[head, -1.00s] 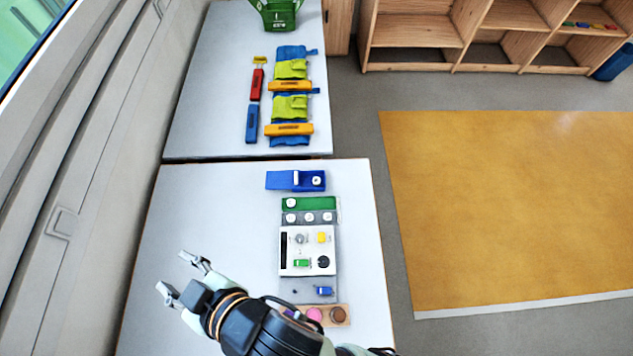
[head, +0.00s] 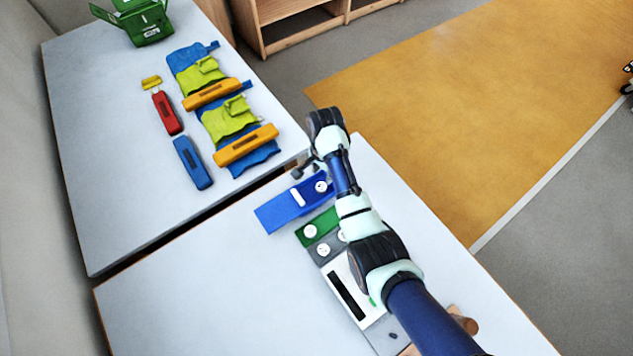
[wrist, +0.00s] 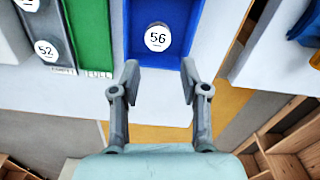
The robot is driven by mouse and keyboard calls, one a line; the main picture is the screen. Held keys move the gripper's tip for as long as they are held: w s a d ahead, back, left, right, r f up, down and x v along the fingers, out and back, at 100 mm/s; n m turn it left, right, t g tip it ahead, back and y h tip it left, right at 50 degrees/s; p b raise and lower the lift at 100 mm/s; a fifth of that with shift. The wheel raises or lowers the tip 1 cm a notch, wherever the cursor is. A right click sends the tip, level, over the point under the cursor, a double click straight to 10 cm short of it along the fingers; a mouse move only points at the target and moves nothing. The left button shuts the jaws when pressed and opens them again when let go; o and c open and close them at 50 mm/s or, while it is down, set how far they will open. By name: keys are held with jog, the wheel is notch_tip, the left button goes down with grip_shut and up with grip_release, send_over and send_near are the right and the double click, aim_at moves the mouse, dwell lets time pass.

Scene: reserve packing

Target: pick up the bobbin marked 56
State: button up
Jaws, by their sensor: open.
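The bobbin marked 56 (wrist: 157,37) is a round white piece with its number facing up in the wrist view. It sits in the blue tray (wrist: 140,57). In the head view the bobbin (head: 320,186) is at the right end of the blue tray (head: 272,215), near the table's far edge. My gripper (wrist: 158,80) is open and empty. Its two fingertips flank the tray's near end in the wrist view, with the bobbin ahead between them and apart from both. In the head view my arm hides part of the area around the gripper.
A green strip (wrist: 88,30) and a grey strip with bobbin 52 (wrist: 46,50) lie beside the tray. A second table holds a blue case (head: 193,163), a red case (head: 167,113) and a green crate (head: 145,22). The near table's left side is clear.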

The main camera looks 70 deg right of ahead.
aim_at(321, 186)
jog(key=shift+s+f, duration=0.1)
jog(key=shift+f, duration=0.15)
jog(key=f, duration=0.2)
jog(key=f+b, duration=0.1)
jog(key=f, duration=0.2)
jog(key=a+f+b, duration=0.1)
jog(key=f, duration=0.1)
jog(key=shift+f, duration=0.15)
jog(key=c, duration=0.5)
